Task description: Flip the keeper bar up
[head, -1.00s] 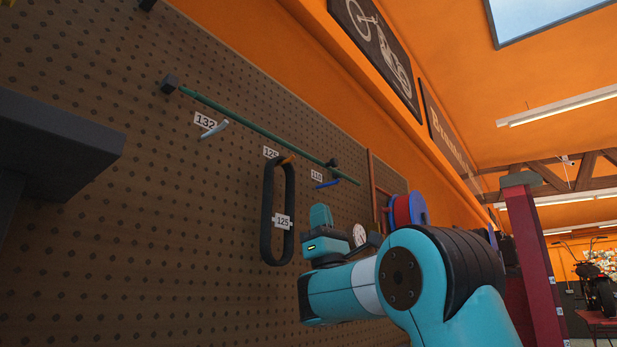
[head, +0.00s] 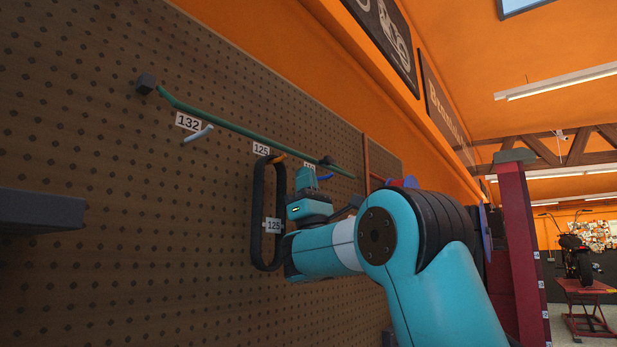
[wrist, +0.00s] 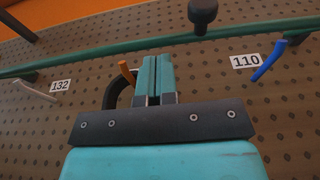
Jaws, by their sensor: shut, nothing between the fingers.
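The keeper bar (head: 240,128) is a long green bar across the pegboard, from a dark block at its left end to a dark knob (head: 326,161) near its right end. It runs just above the hooks. In the wrist view the bar (wrist: 105,62) crosses behind and above my fingers, and the round black knob (wrist: 203,14) stands out up and to the right of them. My gripper (wrist: 152,62) is shut and empty, with teal fingertips near the bar's lower edge. I cannot tell whether they touch it. The gripper (head: 306,178) also shows in the head view.
A black belt (head: 257,210) tagged 125 hangs on an orange hook (wrist: 126,72), just left of my fingers. A white hook (head: 198,134) by label 132 and a blue hook (wrist: 269,62) by label 110 are bare. A dark ledge (head: 40,209) juts in at left.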

